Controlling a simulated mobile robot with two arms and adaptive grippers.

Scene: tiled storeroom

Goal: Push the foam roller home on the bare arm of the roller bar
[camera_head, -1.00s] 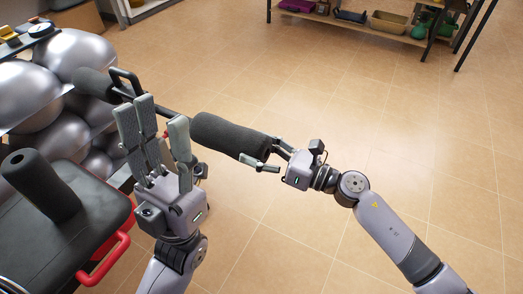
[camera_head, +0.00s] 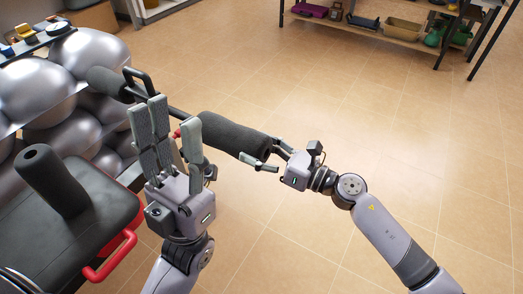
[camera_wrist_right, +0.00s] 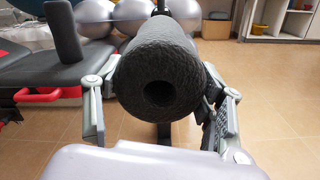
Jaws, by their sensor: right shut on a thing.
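The black foam roller (camera_head: 238,136) is in my right gripper (camera_head: 268,158), lined up with the dark arm of the roller bar (camera_head: 180,114). The bar's other arm carries a second black foam roller (camera_head: 106,83). In the right wrist view the held roller (camera_wrist_right: 165,88) shows its end with a dark central hole, between the two fingers of my right gripper (camera_wrist_right: 160,115). My left gripper (camera_head: 172,118) stands open and empty, fingers upright, in front of the bar. It hides part of the bar and the roller's near-left end, so I cannot tell how far the roller sits on the arm.
A black padded bench (camera_head: 85,222) with an upright black roller (camera_head: 50,178) and a red handle (camera_head: 112,258) stands at left. Silver balls (camera_head: 88,62) fill a rack behind it. A shelf (camera_head: 375,32) stands at the back. The floor at right is clear.

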